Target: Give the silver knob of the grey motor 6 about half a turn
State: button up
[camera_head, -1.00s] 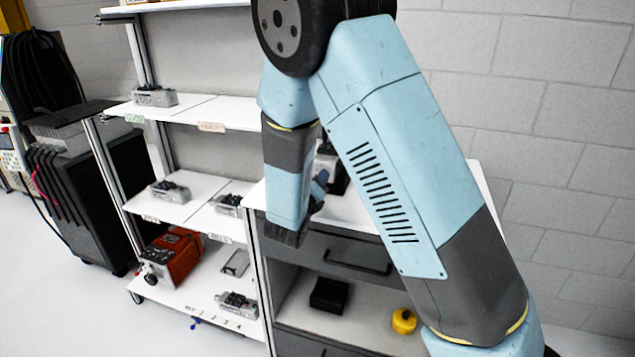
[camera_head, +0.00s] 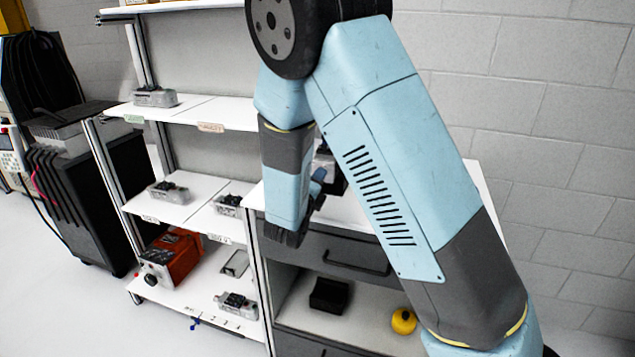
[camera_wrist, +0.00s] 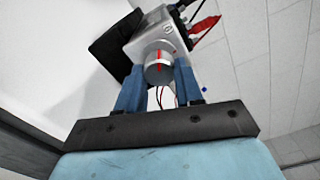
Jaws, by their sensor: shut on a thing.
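The silver knob (camera_wrist: 158,73) shows in the wrist view, with a red line on it running roughly up and down the picture. It sits on the near end of the grey motor (camera_wrist: 152,43). My gripper (camera_wrist: 160,80) has one blue finger at each side of the knob and is shut on it. In the head view a dark and grey object (camera_head: 330,167), perhaps the motor's mount, is mostly hidden behind my arm on the white bench top (camera_head: 355,210). The knob cannot be made out there.
A black block (camera_wrist: 113,45) stands beside the motor, and red and black cables (camera_wrist: 205,28) run off its right. A shelf rack (camera_head: 190,205) with several grey motors and a red-orange machine (camera_head: 172,260) stands left of the bench. A yellow round object (camera_head: 403,321) lies on the shelf below.

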jog(key=shift+a+f, duration=0.1)
jog(key=shift+a, duration=0.05)
jog(key=o, duration=1)
jog(key=shift+o, duration=0.2)
jog(key=v, duration=1.3)
jog(key=shift+s, duration=0.35)
